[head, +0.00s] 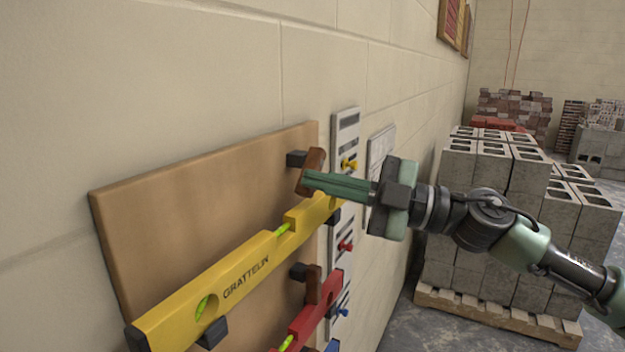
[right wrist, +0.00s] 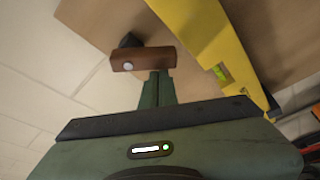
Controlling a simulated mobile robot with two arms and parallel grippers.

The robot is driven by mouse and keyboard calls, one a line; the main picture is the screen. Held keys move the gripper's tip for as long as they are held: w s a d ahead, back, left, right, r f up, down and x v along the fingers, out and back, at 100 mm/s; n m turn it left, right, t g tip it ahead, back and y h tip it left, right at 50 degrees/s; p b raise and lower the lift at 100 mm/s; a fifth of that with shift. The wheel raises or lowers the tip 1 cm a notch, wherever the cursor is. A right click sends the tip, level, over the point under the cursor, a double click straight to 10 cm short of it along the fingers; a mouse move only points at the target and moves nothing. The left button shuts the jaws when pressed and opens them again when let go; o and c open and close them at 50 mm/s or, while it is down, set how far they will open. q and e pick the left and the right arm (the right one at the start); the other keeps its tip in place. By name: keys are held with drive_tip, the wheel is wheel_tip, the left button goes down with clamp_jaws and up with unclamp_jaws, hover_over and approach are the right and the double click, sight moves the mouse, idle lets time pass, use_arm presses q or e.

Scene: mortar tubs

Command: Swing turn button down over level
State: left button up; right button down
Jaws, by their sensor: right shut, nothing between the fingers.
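The yellow level (head: 240,277) rests slantwise on dark pegs on a wooden board; it also shows in the right wrist view (right wrist: 205,40). The brown wooden turn button (head: 312,160) sits by a dark block above the level's far end. In the right wrist view the turn button (right wrist: 140,60) lies crosswise, a pale screw head near its left end, its right end beside the level's edge and not across its face. My right gripper (head: 306,183) is shut and empty, its tips at the button; whether they touch it I cannot tell. My left gripper is not in view.
A red level (head: 315,313) hangs lower, with another brown turn button (head: 313,285) at it. White label strips with coloured knobs (head: 345,150) are fixed right of the board (head: 200,195). Grey blocks on a pallet (head: 500,307) stand to the right.

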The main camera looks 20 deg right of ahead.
drive_tip(key=shift+w+d+f+n+g+h+p, duration=0.15)
drive_tip(key=shift+d+f+n+g+h+p, duration=0.25)
drive_tip(key=shift+n, duration=0.75)
drive_tip(key=shift+w+d+f+n+g+p, duration=0.2)
drive_tip(key=shift+n+p, duration=0.45)
drive_tip(key=shift+n, duration=0.55)
drive_tip(key=shift+w+d+f+n+g+h+p, duration=0.2)
drive_tip(key=shift+n+g+p, duration=0.25)
drive_tip(key=shift+n, duration=0.7)
drive_tip(key=shift+s, duration=0.1)
drive_tip(key=shift+d, duration=0.1)
drive_tip(key=b+v, duration=0.7)
drive_tip(key=b, duration=0.3)
drive_tip(key=shift+s+d, duration=0.25)
drive_tip(key=shift+d, duration=0.05)
